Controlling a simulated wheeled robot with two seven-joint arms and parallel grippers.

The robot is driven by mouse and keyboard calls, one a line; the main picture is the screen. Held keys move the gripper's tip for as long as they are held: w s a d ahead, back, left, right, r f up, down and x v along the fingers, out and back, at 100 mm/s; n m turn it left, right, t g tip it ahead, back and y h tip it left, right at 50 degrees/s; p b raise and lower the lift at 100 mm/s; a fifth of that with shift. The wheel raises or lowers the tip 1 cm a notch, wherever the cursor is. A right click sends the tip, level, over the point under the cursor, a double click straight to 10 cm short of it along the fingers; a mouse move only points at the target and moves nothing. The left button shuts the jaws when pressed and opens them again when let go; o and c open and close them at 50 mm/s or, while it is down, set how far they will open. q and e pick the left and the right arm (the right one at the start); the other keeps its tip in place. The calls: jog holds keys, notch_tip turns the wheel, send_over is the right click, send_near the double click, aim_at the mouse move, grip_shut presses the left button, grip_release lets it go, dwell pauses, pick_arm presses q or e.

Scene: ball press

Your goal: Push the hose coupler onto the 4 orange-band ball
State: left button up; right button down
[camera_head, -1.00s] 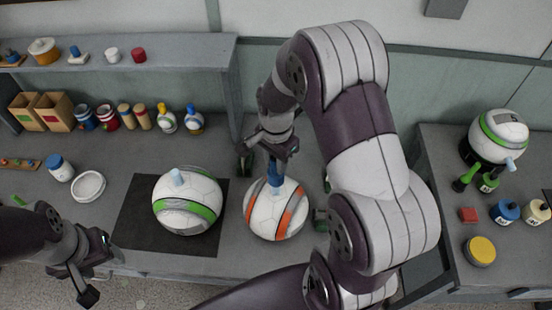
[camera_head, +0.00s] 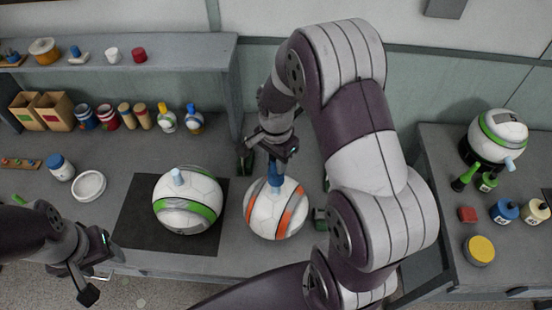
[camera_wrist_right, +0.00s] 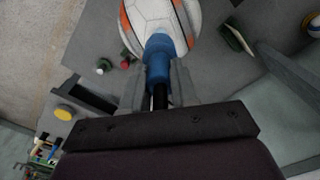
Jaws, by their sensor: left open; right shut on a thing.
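The blue hose coupler (camera_head: 275,175) stands upright at the top of this ball. My right gripper (camera_head: 274,150) is above the ball and shut on the coupler. In the right wrist view the coupler (camera_wrist_right: 158,55) is between the fingers, with its lower end at the ball (camera_wrist_right: 160,15). Whether it is fully seated cannot be told, as the contact is hidden. My left gripper (camera_head: 102,272) is open and empty at the bench's front left edge.
A green-band ball (camera_head: 186,205) with a pale blue plug stands on the dark mat (camera_head: 135,215). Another green-band ball (camera_head: 495,135) is on the right bench. A white dish (camera_head: 89,186) and blue-lidded jar (camera_head: 60,168) lie left. A shelf (camera_head: 180,50) runs behind.

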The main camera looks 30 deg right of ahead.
jog(key=shift+f+b, duration=1.4)
jog(key=shift+f, duration=0.75)
jog(key=c, duration=0.8)
grip_release()
notch_tip(320, 180, up, 9)
jog(key=shift+f+b, duration=0.15)
jog(key=shift+b, duration=1.1)
notch_tip(320, 180, up, 4)
jog(key=shift+s+f+p, duration=0.1)
jog(key=shift+f+p, duration=0.15)
jog(key=shift+p, duration=0.15)
jog(key=shift+r, duration=0.3)
